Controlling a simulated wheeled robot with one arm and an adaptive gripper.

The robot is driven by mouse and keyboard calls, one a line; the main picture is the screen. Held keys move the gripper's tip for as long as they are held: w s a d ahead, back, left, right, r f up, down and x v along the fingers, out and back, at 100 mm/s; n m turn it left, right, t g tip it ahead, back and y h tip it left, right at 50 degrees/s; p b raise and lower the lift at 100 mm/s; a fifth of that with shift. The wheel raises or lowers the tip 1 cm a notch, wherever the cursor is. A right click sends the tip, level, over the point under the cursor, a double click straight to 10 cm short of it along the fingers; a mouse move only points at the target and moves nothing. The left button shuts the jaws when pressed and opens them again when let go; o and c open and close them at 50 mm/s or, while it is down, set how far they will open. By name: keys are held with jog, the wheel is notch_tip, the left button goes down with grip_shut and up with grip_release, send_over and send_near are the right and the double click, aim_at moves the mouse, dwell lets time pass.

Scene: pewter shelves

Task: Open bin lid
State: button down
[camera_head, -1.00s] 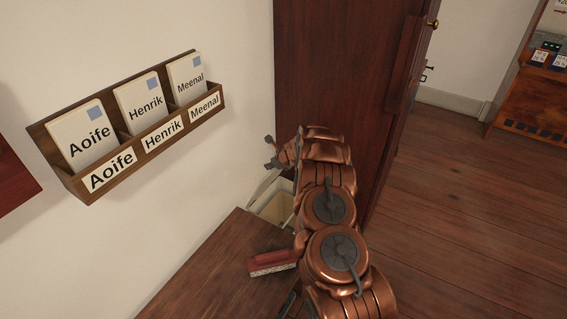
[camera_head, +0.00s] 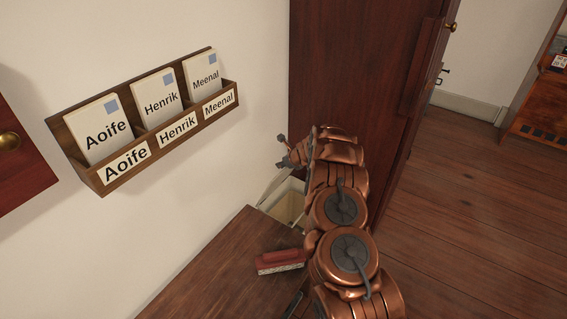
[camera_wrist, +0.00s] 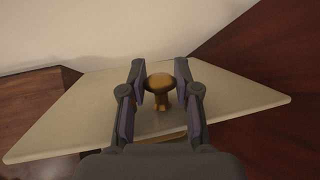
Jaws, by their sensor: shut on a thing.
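The bin (camera_head: 290,207) is cream and stands between the wooden table and the dark cabinet, partly behind my arm. Its open mouth shows. The cream lid (camera_head: 268,187) is raised and tilted beside the wall, a thin sliver in the head view. In the wrist view the lid (camera_wrist: 235,95) is a wide pale panel with a brass knob (camera_wrist: 160,82). My gripper (camera_wrist: 160,78) is shut on the knob, one finger on each side. In the head view my gripper (camera_head: 283,152) is small, at the far end of my copper arm.
A wooden table (camera_head: 215,262) is in front, with a red-handled brush (camera_head: 280,261) on it close to my arm. A letter rack (camera_head: 150,130) hangs on the wall at left. The dark cabinet (camera_head: 345,70) stands behind my arm. The floor at right is clear.

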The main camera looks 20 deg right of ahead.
jog(key=shift+w+r, duration=0.1)
jog(key=shift+r, duration=0.1)
jog(key=c, duration=1.1)
grip_release()
jog(key=shift+o, duration=1.4)
jog(key=shift+f, duration=0.15)
jog(key=v, duration=1.2)
